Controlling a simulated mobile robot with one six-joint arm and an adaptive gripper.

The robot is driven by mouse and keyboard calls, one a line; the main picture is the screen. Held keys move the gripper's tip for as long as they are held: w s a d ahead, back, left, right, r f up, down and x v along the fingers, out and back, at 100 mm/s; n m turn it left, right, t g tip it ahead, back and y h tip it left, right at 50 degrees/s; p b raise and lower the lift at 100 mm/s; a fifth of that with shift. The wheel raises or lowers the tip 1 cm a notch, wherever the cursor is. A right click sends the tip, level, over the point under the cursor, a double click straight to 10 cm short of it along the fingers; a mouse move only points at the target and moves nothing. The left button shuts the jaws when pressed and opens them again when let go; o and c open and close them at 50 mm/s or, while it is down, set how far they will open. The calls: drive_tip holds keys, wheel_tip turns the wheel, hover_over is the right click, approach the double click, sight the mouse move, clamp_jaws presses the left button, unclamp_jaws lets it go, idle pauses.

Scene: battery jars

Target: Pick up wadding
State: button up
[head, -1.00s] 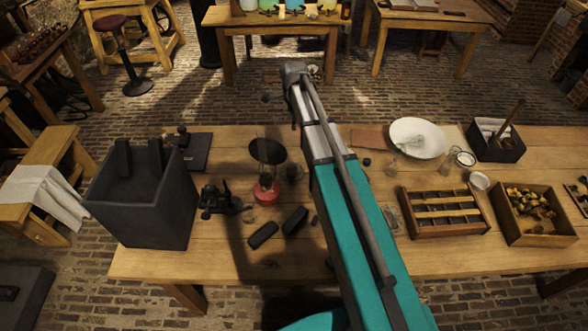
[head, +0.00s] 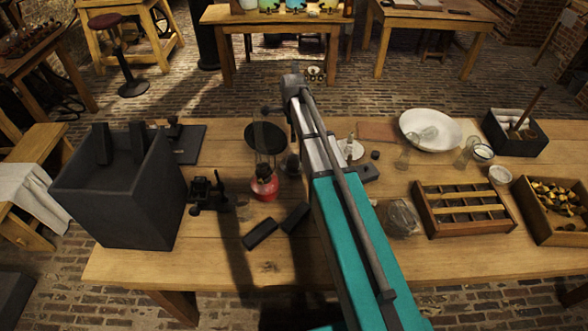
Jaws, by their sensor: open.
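I cannot identify wadding for certain. White pieces that may be wadding (head: 496,127) lie in a dark box (head: 515,146) at the table's back right, with a wooden stick standing up from it. My arm reaches from the bottom over the middle of the wooden table (head: 350,258). Its far end is above the back edge of the table, well left of the dark box. The arm hides my gripper's fingers, so I cannot see them.
A tall black open box (head: 112,205), a red-based lamp (head: 264,185) and two dark blocks (head: 262,233) stand left of my arm. A white basin (head: 446,138), a glass jar (head: 403,217), a slotted wooden tray (head: 466,225) and a wooden crate (head: 544,242) stand right.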

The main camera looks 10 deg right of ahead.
sight(293, 156)
drive_tip(key=shift+f, duration=0.5)
drive_tip(key=shift+f+b, duration=0.15)
drive_tip(key=shift+b, duration=0.15)
wheel_tip(293, 156, down, 8)
drive_tip(key=b, duration=0.8)
drive_tip(key=shift+f, duration=0.15)
drive_tip(key=f+b, duration=0.3)
drive_tip(key=shift+w+d, duration=0.1)
drive_tip(key=shift+w, duration=0.3)
drive_tip(key=shift+f+b, duration=1.1)
drive_tip(key=shift+b, duration=0.2)
